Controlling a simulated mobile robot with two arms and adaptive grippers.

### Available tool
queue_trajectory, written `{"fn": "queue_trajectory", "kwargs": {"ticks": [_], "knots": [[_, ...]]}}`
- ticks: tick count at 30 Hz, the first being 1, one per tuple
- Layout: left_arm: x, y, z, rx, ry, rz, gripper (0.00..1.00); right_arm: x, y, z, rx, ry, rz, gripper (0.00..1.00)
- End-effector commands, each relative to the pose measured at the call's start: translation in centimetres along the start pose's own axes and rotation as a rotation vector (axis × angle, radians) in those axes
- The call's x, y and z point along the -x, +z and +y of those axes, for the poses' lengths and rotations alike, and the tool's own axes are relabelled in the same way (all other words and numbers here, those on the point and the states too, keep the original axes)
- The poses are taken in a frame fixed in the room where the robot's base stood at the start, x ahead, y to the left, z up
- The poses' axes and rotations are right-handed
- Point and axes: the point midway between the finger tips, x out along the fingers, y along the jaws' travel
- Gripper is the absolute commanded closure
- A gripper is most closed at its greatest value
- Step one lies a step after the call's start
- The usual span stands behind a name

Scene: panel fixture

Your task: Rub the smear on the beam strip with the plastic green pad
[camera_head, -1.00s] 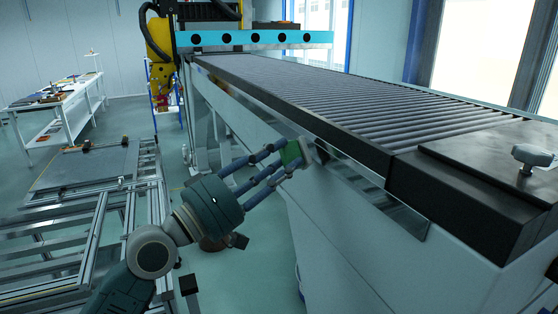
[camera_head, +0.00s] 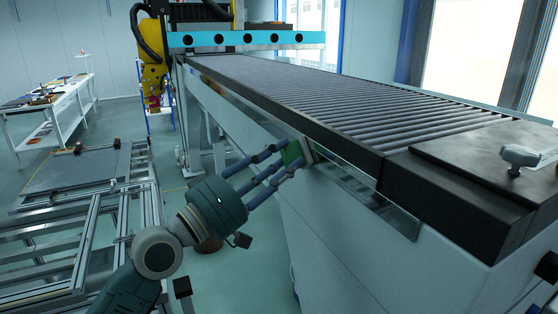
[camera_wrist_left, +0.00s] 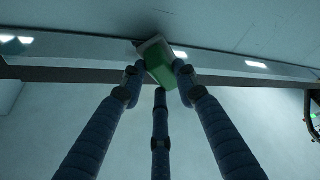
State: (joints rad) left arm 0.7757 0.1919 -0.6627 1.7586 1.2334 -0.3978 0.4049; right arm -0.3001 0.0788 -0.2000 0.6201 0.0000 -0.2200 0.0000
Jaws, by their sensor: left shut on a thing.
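The green pad (camera_head: 293,153), with a grey face on its far side, is held at the fingertips of my left gripper (camera_head: 284,162). In the left wrist view the pad (camera_wrist_left: 160,70) sits between the closed fingers of the left gripper (camera_wrist_left: 158,80). The beam strip (camera_head: 385,207) is a shiny metal band along the side of the conveyor; it crosses the left wrist view (camera_wrist_left: 225,63). The pad's grey face is at the strip and appears to touch it. I cannot make out the smear now; the pad covers that part. My right gripper is not in view.
The roller conveyor (camera_head: 330,100) runs back above the strip, with a dark end plate and knob (camera_head: 520,157) at right. A metal frame (camera_head: 85,215) stands at left. A white table (camera_head: 50,110) is farther back.

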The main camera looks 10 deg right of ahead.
Motion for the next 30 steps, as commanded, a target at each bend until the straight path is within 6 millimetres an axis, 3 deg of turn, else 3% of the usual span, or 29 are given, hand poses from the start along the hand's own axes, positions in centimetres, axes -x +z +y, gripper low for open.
{"fn": "queue_trajectory", "kwargs": {"ticks": [16, 23, 30], "knots": [[1.2, 2.3, 2.9, 0.001, 0.001, 0.0, 0.91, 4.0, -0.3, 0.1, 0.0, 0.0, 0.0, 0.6], [1.0, 2.6, 2.7, 0.0, 0.001, 0.001, 0.91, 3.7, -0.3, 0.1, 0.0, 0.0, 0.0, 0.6], [0.5, 1.8, 1.2, -0.002, 0.001, 0.0, 0.91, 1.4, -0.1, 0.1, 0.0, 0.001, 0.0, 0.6]]}}
